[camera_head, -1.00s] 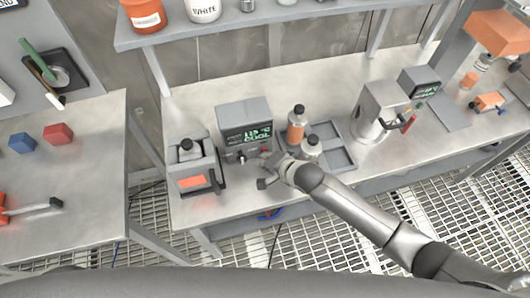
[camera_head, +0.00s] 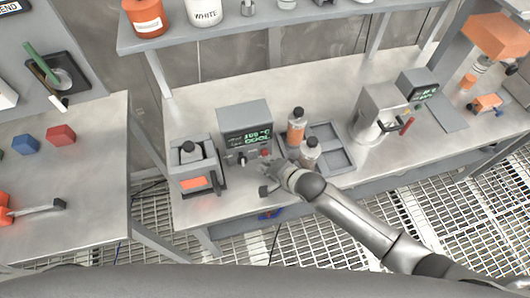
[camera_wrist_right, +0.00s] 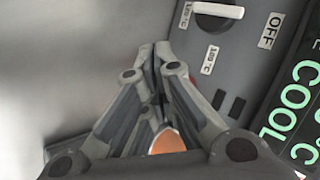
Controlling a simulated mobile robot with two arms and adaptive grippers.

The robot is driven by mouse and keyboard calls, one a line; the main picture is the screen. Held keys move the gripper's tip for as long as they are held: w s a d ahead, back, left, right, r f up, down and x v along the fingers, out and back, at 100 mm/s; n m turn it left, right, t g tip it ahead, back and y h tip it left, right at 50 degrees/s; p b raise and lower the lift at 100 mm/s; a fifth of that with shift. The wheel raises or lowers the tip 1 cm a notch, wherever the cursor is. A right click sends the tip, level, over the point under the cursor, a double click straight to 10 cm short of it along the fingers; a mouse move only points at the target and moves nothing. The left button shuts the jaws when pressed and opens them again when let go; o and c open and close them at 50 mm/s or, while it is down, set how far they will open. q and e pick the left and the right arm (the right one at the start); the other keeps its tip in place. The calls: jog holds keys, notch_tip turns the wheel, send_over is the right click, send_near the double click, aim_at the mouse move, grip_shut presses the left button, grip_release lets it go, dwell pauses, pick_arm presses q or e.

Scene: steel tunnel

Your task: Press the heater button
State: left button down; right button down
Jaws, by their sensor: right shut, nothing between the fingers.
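The heater (camera_head: 247,121) is a grey box with a green-lit display (camera_head: 247,138) on the bench. A pale knob (camera_head: 241,156) and a small red button (camera_head: 265,152) are on its lower front. My right gripper (camera_head: 267,175) is shut and empty, just in front of the heater's lower right. In the right wrist view its closed fingers (camera_wrist_right: 155,60) point beside the heater panel (camera_wrist_right: 240,70), where the knob (camera_wrist_right: 218,10), an OFF label and green "COOL" text show. An orange oval shows between the finger links; I cannot tell what it is. My left gripper is not in view.
A grey device with an orange panel (camera_head: 194,183) stands left of the heater. To the right are a grey tray (camera_head: 336,158), an orange-and-grey bottle (camera_head: 296,128), a grey bottle (camera_head: 309,150) and a steel machine (camera_head: 377,110). A shelf (camera_head: 200,34) runs above.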

jog(key=s+p, duration=0.1)
jog(key=s, duration=0.1)
jog(key=s+d+p, duration=0.1)
jog(key=shift+s+d+r, duration=0.1)
jog(key=shift+s+r, duration=0.05)
jog(key=shift+s, duration=0.2)
jog(key=shift+s+d+p, duration=0.2)
jog(key=shift+s+p, duration=0.15)
jog(key=shift+s, duration=0.2)
